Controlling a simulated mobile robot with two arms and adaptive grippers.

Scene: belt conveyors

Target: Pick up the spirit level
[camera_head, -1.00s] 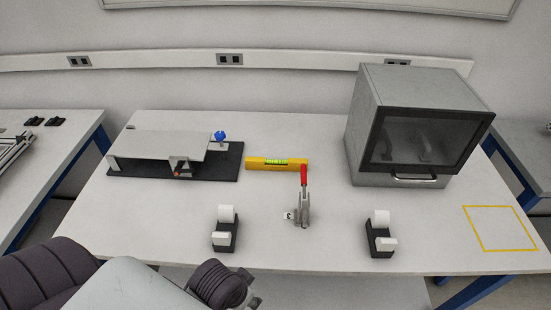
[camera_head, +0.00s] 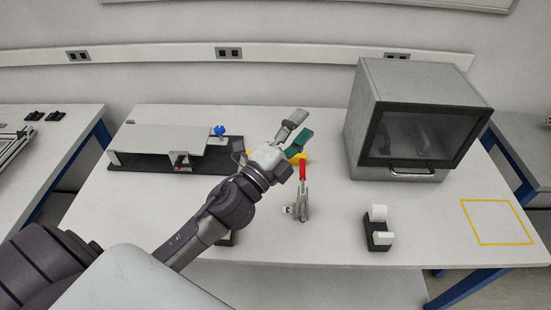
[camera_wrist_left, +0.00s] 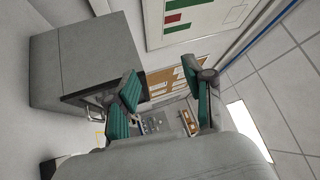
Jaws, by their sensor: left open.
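The yellow spirit level (camera_head: 304,156) lies on the table in the head view, between the clamp fixture and the grey box. My left arm and gripper hide most of it; only small yellow parts show. My left gripper (camera_head: 298,128) is open and empty, with its fingers over the level's area and pointing to the back right. The picture does not clearly show how high it is above the level. In the left wrist view the left gripper's green-padded fingers (camera_wrist_left: 163,92) are apart with nothing between them. The level does not show there. My right gripper is not in view.
A red-handled toggle clamp (camera_head: 302,195) stands just in front of the level. A grey box with a dark window (camera_head: 405,120) is at the right. A black-based fixture (camera_head: 155,160) is at the left. A tape dispenser (camera_head: 379,230) stands near the front edge.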

